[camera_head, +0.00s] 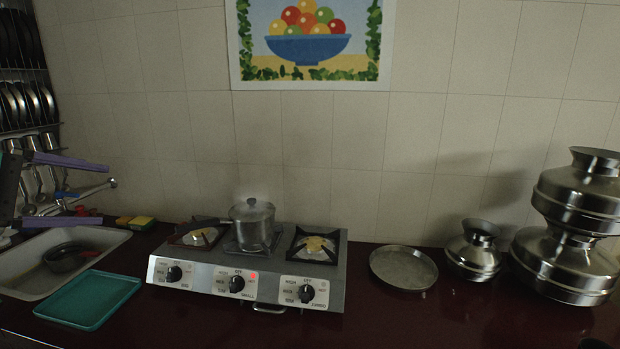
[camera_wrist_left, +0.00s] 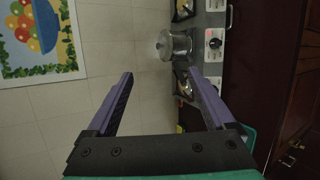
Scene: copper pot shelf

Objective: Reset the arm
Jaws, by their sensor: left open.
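My left gripper (camera_head: 105,194) comes in from the left edge in the head view, above the sink side of the counter. Its two purple fingers are spread wide apart, one above the other, with nothing between them. In the left wrist view the same open gripper (camera_wrist_left: 160,73) is empty, and the stove and pot lie beyond its fingers. A lidded metal pot (camera_head: 252,226) stands upright on the middle burner of the stove (camera_head: 214,283), apart from the gripper. The pot also shows in the left wrist view (camera_wrist_left: 176,46). My right gripper is in neither view.
A sink (camera_head: 19,277) holding a dark pan (camera_head: 68,258) and a teal tray (camera_head: 88,299) are at the left. A faucet (camera_head: 85,191) and dish rack (camera_head: 22,70) are near my gripper. A round plate (camera_head: 403,267) and steel pots (camera_head: 474,254) stand at right.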

